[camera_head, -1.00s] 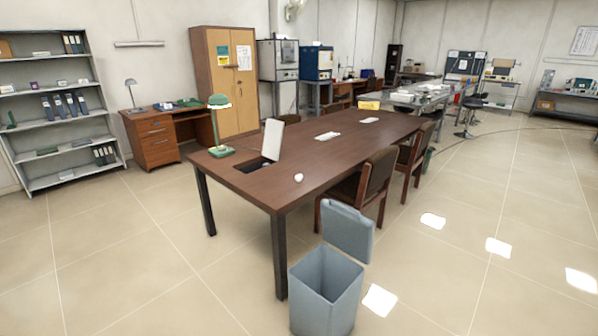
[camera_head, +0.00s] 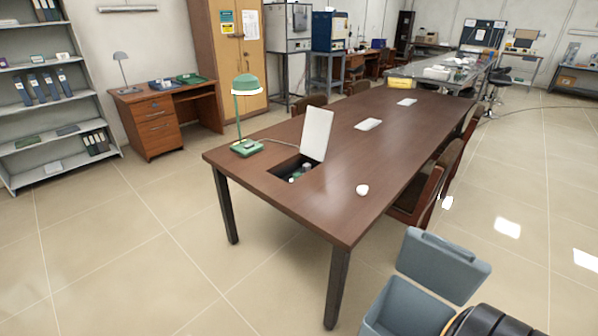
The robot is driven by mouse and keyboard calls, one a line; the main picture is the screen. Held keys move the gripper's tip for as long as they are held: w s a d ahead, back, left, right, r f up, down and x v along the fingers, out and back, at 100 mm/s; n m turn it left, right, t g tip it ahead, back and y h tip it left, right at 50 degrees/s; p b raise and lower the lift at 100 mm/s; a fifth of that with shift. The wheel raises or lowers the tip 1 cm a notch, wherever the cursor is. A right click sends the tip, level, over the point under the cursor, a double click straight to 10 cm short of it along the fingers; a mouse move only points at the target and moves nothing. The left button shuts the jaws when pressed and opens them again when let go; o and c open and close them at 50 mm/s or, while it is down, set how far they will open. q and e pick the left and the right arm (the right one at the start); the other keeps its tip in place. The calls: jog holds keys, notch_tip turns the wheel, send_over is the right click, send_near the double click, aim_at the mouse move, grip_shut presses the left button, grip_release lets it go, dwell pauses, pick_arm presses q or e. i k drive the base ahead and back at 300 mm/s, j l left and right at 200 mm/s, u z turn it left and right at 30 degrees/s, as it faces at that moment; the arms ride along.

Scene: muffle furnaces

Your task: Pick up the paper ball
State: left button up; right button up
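The paper ball (camera_head: 362,190) is a small white crumpled lump. It lies on the brown wooden table (camera_head: 300,217) near the table's near end, to the right of an open hatch in the tabletop. Neither of my grippers shows in the head view. A dark rounded part at the bottom right corner, in front of the bin, looks like a piece of my own right arm; no fingers show there.
A grey-blue bin (camera_head: 405,310) with its lid (camera_head: 443,265) raised stands at the table's near right corner. Chairs (camera_head: 420,200) line the right side. A green lamp (camera_head: 247,100) and an upright white hatch panel (camera_head: 316,134) stand on the table. Floor at the left is clear.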

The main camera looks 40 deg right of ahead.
aim_at(361, 189)
jog(key=i+j+z, duration=0.1)
jog(key=i+z, duration=0.15)
jog(key=i, duration=0.3)
jog(key=i+j+z, duration=0.25)
jog(key=i, duration=0.25)
jog(key=i+j+z, duration=0.25)
jog(key=i, duration=0.3)
